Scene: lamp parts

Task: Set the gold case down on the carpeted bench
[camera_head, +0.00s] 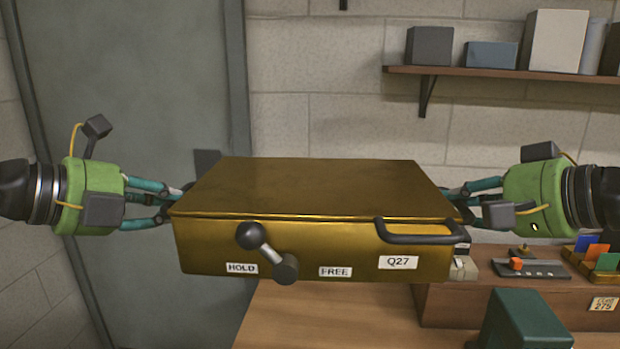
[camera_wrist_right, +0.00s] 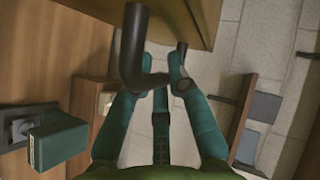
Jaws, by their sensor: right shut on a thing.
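The gold case (camera_head: 310,188) is level in front of me, lid shut, between my two grippers. Its front has a black lever (camera_head: 262,250) tilted up to the left, labels HOLD, FREE and Q27, and a black handle (camera_head: 420,236) at the right. My right gripper (camera_head: 462,203) is shut on the case's right end; in the right wrist view its fingers (camera_wrist_right: 160,78) meet at a dark bar beside the gold wall (camera_wrist_right: 185,15). My left gripper (camera_head: 178,203) is at the left end, its fingertips hidden by the case. I see no carpeted surface.
A wooden tabletop (camera_head: 320,318) lies below the case, bearing a brown box (camera_head: 450,303) with switches and coloured cards, and a dark green block (camera_head: 525,322) in front. A grey door (camera_head: 130,90) stands behind left. A wall shelf (camera_head: 490,74) holds boxes.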

